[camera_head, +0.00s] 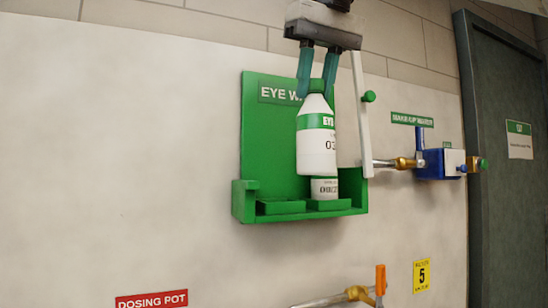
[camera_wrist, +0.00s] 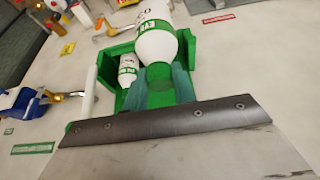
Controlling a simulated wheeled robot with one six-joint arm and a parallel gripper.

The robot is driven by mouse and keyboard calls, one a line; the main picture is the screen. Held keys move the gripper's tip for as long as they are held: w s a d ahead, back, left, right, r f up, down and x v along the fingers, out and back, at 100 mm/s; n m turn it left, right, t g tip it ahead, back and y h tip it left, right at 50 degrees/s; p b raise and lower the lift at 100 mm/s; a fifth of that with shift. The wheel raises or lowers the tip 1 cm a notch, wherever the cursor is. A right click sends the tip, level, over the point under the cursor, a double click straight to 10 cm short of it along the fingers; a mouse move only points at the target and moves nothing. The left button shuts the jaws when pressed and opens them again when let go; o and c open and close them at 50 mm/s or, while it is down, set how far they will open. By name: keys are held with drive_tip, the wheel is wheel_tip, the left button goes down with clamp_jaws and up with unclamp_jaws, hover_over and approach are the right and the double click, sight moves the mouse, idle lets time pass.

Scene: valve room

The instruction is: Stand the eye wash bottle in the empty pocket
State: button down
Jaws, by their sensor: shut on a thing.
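My gripper (camera_head: 316,88) is shut on the green cap end of the white eye wash bottle (camera_head: 317,150), which hangs nearly upright in front of the green wall holder (camera_head: 248,130). In the wrist view, the fingers (camera_wrist: 160,75) close on either side of its neck and the bottle body (camera_wrist: 157,40) extends beyond them. A second white bottle (camera_head: 325,190) stands in the holder's right pocket, partly hidden behind the held one; it also shows in the wrist view (camera_wrist: 128,70). The left pocket (camera_head: 280,208) looks empty. The held bottle's base is above pocket level.
A white upright bar (camera_head: 360,110) with a green knob (camera_head: 369,96) stands just right of the holder. Further right are a brass fitting and a blue valve box (camera_head: 438,164). An orange-handled valve (camera_head: 380,280) lies below. The wall left of the holder is clear.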

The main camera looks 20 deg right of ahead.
drive_tip(key=w, duration=1.4)
drive_tip(key=shift+w+d, duration=0.1)
drive_tip(key=shift+w, duration=0.15)
drive_tip(key=shift+w+f, duration=0.1)
drive_tip(key=shift+f, duration=3.2)
drive_tip(key=shift+w+f, duration=0.15)
drive_tip(key=shift+f, duration=0.05)
drive_tip(key=c, duration=1.1)
unclamp_jaws()
drive_tip(key=shift+f, duration=0.1)
drive_tip(key=shift+c, duration=0.2)
